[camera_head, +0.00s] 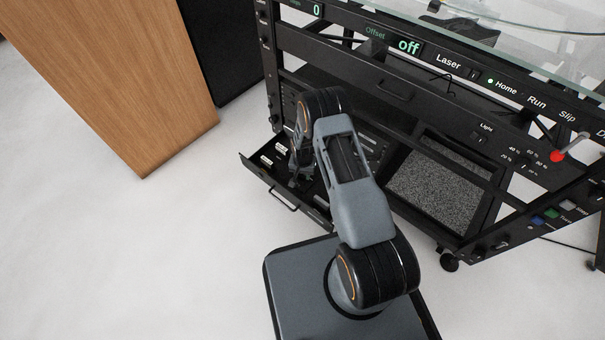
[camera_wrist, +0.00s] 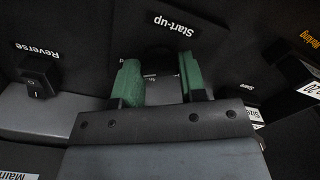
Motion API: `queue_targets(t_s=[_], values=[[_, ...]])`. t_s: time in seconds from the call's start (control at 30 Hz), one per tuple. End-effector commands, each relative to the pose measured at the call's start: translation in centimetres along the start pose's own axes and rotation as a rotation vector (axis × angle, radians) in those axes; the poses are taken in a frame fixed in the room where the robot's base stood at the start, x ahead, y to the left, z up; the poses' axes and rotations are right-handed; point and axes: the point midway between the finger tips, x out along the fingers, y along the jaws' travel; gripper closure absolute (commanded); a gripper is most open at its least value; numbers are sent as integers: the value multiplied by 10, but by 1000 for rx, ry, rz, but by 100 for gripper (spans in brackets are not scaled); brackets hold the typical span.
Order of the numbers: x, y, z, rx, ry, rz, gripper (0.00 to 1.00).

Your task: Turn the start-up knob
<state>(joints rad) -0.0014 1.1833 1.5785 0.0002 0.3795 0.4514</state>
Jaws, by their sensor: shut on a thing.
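The start-up knob (camera_wrist: 160,61) is a dark knob under the "Start-up" label (camera_wrist: 173,24) in the wrist view, on a black panel. My gripper (camera_wrist: 160,84) has green finger pads, one on each side of the knob, and is shut on it. The knob is mostly dark and partly hidden by the gripper, so its angle is hard to tell. In the head view my gripper is down at the pulled-out drawer (camera_head: 287,196) on the left of the black rack, largely hidden by my arm.
A "Reverse" switch (camera_wrist: 41,75) sits left of the knob in the wrist view. White-labelled items lie at the right, close to the gripper. In the head view a wooden block (camera_head: 120,75) stands left of the rack, with clear pale floor in front.

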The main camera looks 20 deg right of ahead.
Motion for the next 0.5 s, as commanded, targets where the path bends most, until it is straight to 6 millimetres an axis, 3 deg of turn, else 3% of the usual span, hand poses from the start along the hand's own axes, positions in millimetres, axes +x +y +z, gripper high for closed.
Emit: queue_targets(t_s=[0.27, 0.5], values=[[0, 0, 0, -120, -1, 0, 85], [0, 0, 0, -332, -1, 0, 85]])
